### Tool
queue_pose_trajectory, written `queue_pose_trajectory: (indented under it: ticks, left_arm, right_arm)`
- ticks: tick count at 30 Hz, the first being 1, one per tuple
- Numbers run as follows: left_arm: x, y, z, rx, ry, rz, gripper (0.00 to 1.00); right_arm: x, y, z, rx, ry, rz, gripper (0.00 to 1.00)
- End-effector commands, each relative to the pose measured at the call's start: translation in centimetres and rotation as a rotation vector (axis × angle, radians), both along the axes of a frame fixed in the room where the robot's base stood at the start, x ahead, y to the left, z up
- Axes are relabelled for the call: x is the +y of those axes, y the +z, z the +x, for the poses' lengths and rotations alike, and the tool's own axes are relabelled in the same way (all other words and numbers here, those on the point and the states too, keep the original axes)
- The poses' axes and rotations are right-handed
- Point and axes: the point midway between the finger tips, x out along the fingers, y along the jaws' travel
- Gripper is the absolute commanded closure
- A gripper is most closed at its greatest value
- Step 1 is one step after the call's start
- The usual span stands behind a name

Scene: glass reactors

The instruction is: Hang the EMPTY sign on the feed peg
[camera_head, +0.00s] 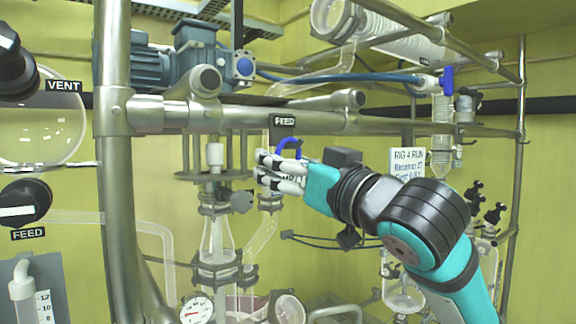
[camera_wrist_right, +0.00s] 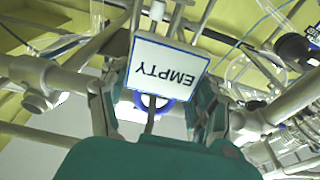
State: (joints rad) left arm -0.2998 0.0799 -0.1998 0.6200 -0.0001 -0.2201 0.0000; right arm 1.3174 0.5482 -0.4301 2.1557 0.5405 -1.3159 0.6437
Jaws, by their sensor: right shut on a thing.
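In the head view the fingers mostly hide the sign. A blue curved piece (camera_head: 288,143) shows just above the fingers, under the label; I cannot tell whether it belongs to the sign. The feed peg cannot be made out. My left gripper is not in view.
A horizontal metal rail (camera_head: 320,122) runs just above the gripper. Glass vessels (camera_head: 218,245) and a gauge (camera_head: 196,308) stand below left. A RIG 4 RUN notice (camera_head: 407,162) hangs to the right. An upright post (camera_head: 117,200) stands at left, near a FEED switch (camera_head: 24,203).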

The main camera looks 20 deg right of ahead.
Motion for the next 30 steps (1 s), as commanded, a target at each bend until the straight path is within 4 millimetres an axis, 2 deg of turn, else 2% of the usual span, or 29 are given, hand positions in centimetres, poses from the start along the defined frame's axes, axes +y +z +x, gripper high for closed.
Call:
queue_pose_trajectory:
  ticks: [14, 15, 21, 27, 30]
  left_arm:
    - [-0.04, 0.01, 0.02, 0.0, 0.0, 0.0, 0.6]
    - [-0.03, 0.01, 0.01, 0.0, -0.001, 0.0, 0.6]
    - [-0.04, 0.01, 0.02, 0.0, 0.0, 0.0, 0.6]
    - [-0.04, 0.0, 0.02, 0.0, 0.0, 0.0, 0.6]
    - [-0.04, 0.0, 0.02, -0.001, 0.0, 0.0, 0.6]
  right_arm:
    - [0.0, 0.02, -0.02, -0.001, 0.0, 0.0, 0.7]
    - [0.0, 0.02, -0.01, -0.001, 0.0, 0.0, 0.37]
    - [0.0, 0.02, 0.0, 0.0, 0.0, 0.0, 0.1]
    - [0.0, 0.02, 0.0, 0.0, 0.0, 0.0, 0.09]
    - [0.0, 0.0, 0.0, 0.0, 0.0, 0.0, 0.19]
